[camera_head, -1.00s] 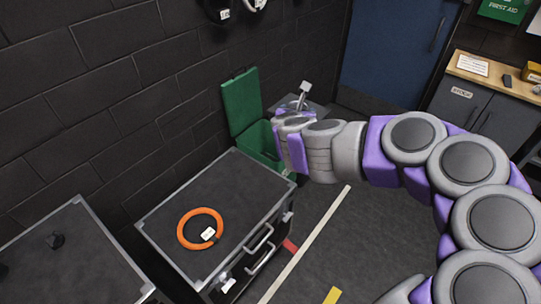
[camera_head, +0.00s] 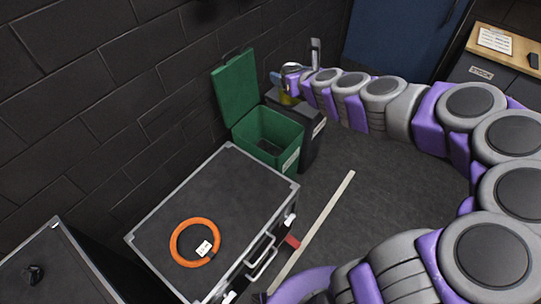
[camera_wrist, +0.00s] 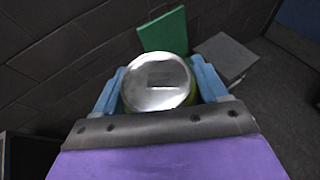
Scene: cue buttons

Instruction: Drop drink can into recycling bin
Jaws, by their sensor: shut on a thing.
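The drink can (camera_wrist: 157,84) shows its round silver end in the wrist view, with a yellow-green edge on its side. My gripper (camera_wrist: 160,88) has a blue finger on each side of the can and is shut on it. In the head view my gripper (camera_head: 291,84) is at the end of my outstretched arm, and a small yellowish part of the can (camera_head: 286,99) shows below it. The green bin (camera_head: 272,134) stands with its lid (camera_head: 236,88) open. My gripper is above and behind its right side, over the dark bin.
A dark grey bin (camera_head: 313,133) stands just behind the green one. A flight case (camera_head: 222,210) with an orange ring (camera_head: 176,240) on top stands in front. Another case (camera_head: 60,262) is at lower left. A brick wall is behind. Floor to the right is open.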

